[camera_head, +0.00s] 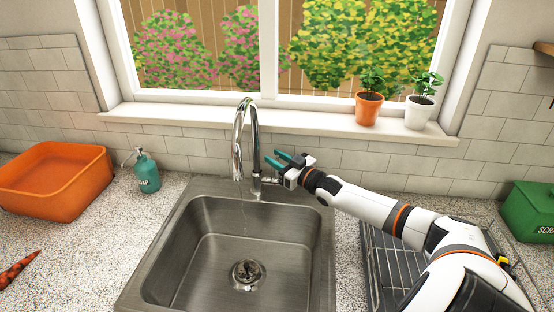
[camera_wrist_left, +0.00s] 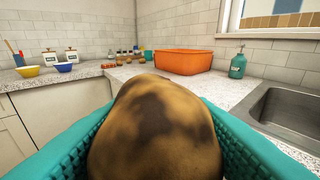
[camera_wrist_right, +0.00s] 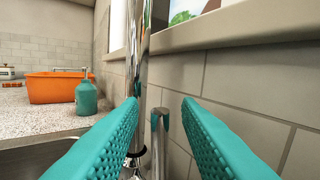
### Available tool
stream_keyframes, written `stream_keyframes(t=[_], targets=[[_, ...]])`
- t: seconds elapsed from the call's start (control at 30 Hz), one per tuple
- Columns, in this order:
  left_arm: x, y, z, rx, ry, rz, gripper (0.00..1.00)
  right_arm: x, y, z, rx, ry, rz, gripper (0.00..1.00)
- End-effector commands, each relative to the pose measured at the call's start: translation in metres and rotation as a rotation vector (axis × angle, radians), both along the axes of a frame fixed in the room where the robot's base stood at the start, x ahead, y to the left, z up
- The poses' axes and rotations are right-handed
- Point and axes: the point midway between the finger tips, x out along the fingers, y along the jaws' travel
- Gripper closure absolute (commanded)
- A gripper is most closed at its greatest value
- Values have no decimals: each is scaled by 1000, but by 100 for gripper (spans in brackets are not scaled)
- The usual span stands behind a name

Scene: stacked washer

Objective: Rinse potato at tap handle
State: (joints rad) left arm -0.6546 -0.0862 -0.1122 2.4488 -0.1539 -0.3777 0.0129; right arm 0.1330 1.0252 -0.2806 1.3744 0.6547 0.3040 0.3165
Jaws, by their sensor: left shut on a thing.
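The potato (camera_wrist_left: 155,135), brown with dark dirty patches, fills the middle of the left wrist view. My left gripper (camera_wrist_left: 152,108) is shut on it, with a teal finger on each side; neither shows in the head view. The chrome tap (camera_head: 241,140) stands behind the sink, and a faint thin line, perhaps water, hangs below its spout. The tap handle (camera_wrist_right: 158,135) sticks up beside the tap's base. My right gripper (camera_head: 285,161) is open near it. In the right wrist view the handle appears between the parted fingers, with no clear contact.
The steel sink (camera_head: 190,255) is empty, with a drain at its bottom. A teal soap bottle (camera_head: 147,172) and an orange tub (camera_head: 55,210) stand left. A dish rack (camera_head: 375,265) lies right, under my right arm. Two potted plants, one in an orange pot (camera_head: 368,108), stand on the sill.

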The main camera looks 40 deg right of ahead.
Motion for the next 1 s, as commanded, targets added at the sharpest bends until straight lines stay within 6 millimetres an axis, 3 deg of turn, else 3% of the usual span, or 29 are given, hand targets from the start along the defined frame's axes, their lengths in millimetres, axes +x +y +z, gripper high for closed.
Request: stream_keyframes(t=[0.27,1.0], targets=[[0,0,0,0,-1,0,76,-8,-1,-2,0,3,0,70],[0,0,3,0,-1,0,76,-107,-9,-9,2,3,0,70]])
